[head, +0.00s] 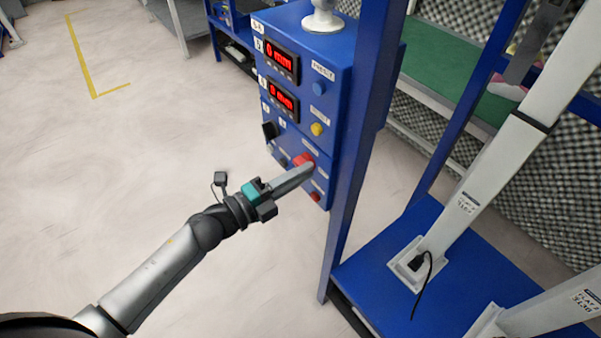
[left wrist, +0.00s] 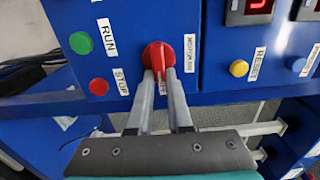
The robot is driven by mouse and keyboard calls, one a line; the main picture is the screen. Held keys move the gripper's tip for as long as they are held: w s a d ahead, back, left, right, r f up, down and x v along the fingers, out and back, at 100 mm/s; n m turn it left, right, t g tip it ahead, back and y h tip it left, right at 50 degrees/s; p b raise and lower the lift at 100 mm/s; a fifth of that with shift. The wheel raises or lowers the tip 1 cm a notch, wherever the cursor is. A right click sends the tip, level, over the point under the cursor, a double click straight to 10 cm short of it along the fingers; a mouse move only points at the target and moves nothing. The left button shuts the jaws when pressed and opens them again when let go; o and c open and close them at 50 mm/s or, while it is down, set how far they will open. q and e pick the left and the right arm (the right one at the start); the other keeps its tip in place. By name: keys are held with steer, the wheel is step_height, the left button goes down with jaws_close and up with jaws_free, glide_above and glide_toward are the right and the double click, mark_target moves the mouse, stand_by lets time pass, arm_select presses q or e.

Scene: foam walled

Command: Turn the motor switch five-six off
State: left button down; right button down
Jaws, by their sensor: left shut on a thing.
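The red rotary switch (left wrist: 157,50) sits on the blue control panel (head: 337,110), with a small label beside it that is hard to read. In the left wrist view its handle stands upright in the picture, between my two fingers. My left gripper (left wrist: 160,76) is shut on this handle, one finger on each side. In the head view my left gripper (head: 304,169) reaches the panel from the left and partly covers the red switch (head: 302,158). My right gripper is in neither view.
A green RUN button (left wrist: 81,43) and a red STOP button (left wrist: 98,87) lie left of the switch in the wrist view. A yellow RESET button (left wrist: 239,68) is to its right. A blue frame post (head: 362,130) stands close right of the panel. Floor to the left is clear.

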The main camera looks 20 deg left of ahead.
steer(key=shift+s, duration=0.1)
arm_select(q)
steer(key=c, duration=0.8)
jaws_free()
steer(key=shift+c, duration=0.2)
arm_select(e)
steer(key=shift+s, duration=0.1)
arm_select(q)
steer(key=p+v, duration=0.1)
steer(key=v, duration=1.4)
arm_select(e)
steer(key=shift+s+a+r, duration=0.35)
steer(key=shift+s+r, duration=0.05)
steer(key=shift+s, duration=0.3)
arm_select(q)
steer(key=shift+a, duration=0.1)
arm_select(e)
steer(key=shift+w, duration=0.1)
